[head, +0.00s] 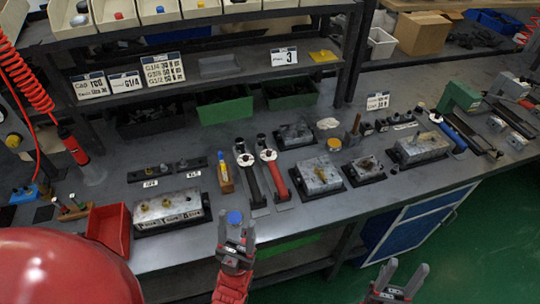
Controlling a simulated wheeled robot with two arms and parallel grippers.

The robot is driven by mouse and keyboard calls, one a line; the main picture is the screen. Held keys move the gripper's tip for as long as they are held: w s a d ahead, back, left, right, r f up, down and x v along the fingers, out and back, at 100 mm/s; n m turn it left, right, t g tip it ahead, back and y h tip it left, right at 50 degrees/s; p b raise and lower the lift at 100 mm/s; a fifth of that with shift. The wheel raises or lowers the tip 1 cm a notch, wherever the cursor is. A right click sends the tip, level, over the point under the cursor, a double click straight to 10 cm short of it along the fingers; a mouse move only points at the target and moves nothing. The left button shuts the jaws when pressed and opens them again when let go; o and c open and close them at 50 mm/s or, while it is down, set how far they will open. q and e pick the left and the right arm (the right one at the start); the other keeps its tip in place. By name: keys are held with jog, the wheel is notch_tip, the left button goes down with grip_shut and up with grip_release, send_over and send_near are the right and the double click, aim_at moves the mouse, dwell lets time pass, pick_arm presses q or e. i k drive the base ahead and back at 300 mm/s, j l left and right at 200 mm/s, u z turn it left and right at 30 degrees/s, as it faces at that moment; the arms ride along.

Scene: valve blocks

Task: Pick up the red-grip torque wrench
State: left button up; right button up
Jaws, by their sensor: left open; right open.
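The red-grip torque wrench (275,176) lies on the dark bench just right of a black-grip wrench (251,180). Its pale round head points to the back and its red grip lies towards the bench's front edge. My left gripper (235,222) is in front of the bench, left of and nearer than the wrench, apart from it. Its fingers are open, and a blue cap shows between or just beyond the fingertips. My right gripper (406,274) is open and empty, low at the front right over the green floor, far from the wrench.
Metal valve blocks (318,175) stand to the right of the wrenches, and another block (168,210) stands to the left. A red bin (110,228) is at the front left. A shelf (200,85) with green bins overhangs the back.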

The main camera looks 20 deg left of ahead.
aim_at(261, 137)
jog(key=j+u, duration=0.2)
jog(key=u, duration=0.2)
jog(key=j+u, duration=0.2)
jog(key=u, duration=0.15)
jog(key=j+u, duration=0.2)
jog(key=u, duration=0.2)
